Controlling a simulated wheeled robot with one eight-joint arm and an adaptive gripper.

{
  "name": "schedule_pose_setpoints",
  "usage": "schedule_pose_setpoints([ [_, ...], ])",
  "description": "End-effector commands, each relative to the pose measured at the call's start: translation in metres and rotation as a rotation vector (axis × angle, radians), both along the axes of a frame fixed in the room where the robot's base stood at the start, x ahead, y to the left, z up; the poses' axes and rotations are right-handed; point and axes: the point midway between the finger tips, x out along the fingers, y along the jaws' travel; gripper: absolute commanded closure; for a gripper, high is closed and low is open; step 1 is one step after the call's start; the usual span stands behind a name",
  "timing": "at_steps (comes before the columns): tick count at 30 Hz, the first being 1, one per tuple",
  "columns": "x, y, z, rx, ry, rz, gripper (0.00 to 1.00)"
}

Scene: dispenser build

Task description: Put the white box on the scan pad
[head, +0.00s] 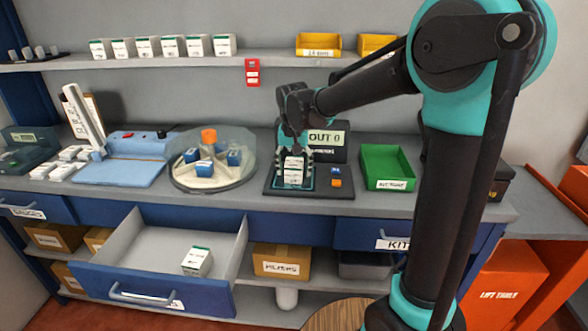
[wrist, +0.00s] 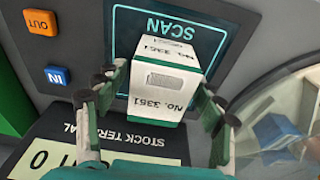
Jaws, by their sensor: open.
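A white box (wrist: 165,70) with a green stripe and the label "No. 3351" is on the dark scan pad (wrist: 212,40), within its teal outline. In the head view the white box (head: 294,172) appears upright on the scan pad (head: 278,184). My gripper (wrist: 160,98) is open, with its fingers on either side of the box; a small gap seems to show at the fingers. In the head view my gripper (head: 295,152) is directly over the pad. The box's underside is hidden.
The stock terminal (head: 328,140) stands close behind the pad, with orange and blue buttons (head: 336,177) beside it. A round carousel (head: 212,172) is left, a green tray (head: 387,166) right. Another white box (head: 197,261) lies in the open drawer (head: 150,247) below.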

Motion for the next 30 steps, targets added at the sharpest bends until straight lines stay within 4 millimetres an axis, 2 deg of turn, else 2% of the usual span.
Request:
schedule_pose_setpoints([
  [4, 0.0, 0.0, 0.004, 0.0, 0.0, 0.0, 0.32],
  [8, -0.003, 0.0, 0.018, 0.0, 0.0, 0.0, 0.32],
  [21, -0.016, 0.0, 0.101, 0.0, 0.0, 0.0, 0.32],
  [25, -0.017, 0.001, 0.115, 0.0, 0.0, 0.001, 0.32],
  [30, -0.018, 0.001, 0.121, 0.0, 0.0, 0.0, 0.32],
])
